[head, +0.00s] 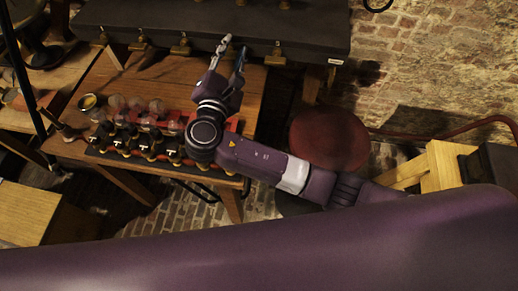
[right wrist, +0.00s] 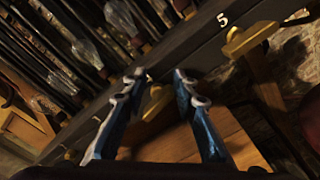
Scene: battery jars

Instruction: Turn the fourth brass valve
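A row of brass valves hangs along the front edge of a dark shelf (head: 310,28). In the right wrist view, the valve under the number 5 (right wrist: 248,38) is at the upper right. The brass valve before it, the fourth (right wrist: 154,102), shows between the fingers of my right gripper (right wrist: 160,78). The fingers are apart, and I cannot tell whether they touch it. In the head view, my right gripper (head: 232,52) is at the shelf's front edge, between the third valve (head: 181,46) and the fifth valve (head: 275,55), covering the fourth. My left gripper is out of view.
Below the shelf, a wooden table (head: 163,75) carries several glass jars with dark bases (head: 122,142). A round reddish stool (head: 328,138) stands right of the table. Glass pieces and dark rods (right wrist: 88,50) show behind the shelf edge in the wrist view.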

